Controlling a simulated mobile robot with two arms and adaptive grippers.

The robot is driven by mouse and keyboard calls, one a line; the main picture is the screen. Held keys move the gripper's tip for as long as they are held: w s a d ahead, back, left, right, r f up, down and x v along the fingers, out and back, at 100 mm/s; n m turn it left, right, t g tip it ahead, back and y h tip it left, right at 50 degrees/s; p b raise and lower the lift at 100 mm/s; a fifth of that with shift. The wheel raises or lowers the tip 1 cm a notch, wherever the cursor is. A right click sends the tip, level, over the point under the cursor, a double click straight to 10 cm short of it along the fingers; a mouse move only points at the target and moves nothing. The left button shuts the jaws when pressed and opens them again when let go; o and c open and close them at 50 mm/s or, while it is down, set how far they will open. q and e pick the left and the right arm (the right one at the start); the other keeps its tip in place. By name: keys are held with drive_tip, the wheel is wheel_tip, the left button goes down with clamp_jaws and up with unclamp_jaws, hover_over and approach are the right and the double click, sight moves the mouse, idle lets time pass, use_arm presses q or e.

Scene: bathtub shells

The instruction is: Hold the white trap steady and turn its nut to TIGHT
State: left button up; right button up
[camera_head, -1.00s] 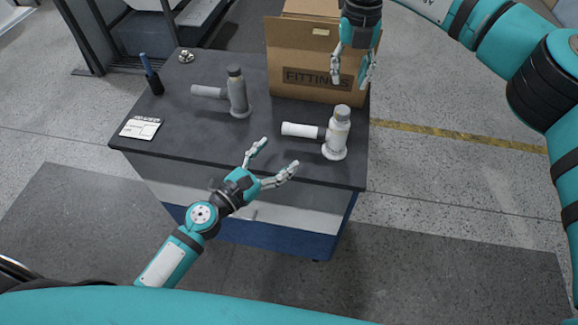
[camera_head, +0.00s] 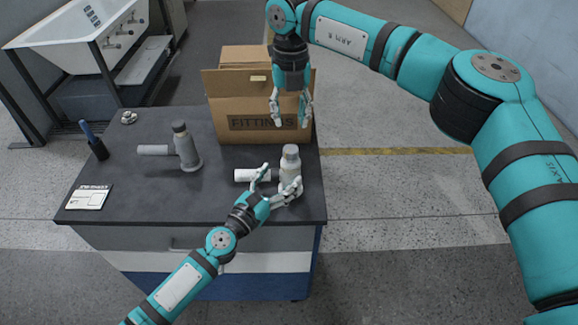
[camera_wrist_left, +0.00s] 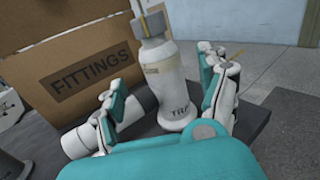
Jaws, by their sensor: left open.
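The white trap (camera_head: 288,168) stands upright near the right edge of the dark bench, its white side pipe (camera_head: 248,175) pointing left. Its grey nut (camera_head: 290,151) is on top; I cannot read a TIGHT mark. My left gripper (camera_head: 281,180) is open, with its fingers on either side of the trap's body. In the left wrist view the trap (camera_wrist_left: 172,85) stands between the spread fingers (camera_wrist_left: 165,85), with gaps visible; the nut (camera_wrist_left: 152,25) is at the top. My right gripper (camera_head: 291,118) is open and empty above and behind the trap, pointing down.
A cardboard box marked FITTINGS (camera_head: 235,122) stands close behind the trap. A grey trap (camera_head: 186,150) stands to the left. The bench front is clear.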

sight(285, 172)
use_arm(q)
drive_tip(key=x, duration=0.5)
drive_tip(key=shift+d, duration=0.1)
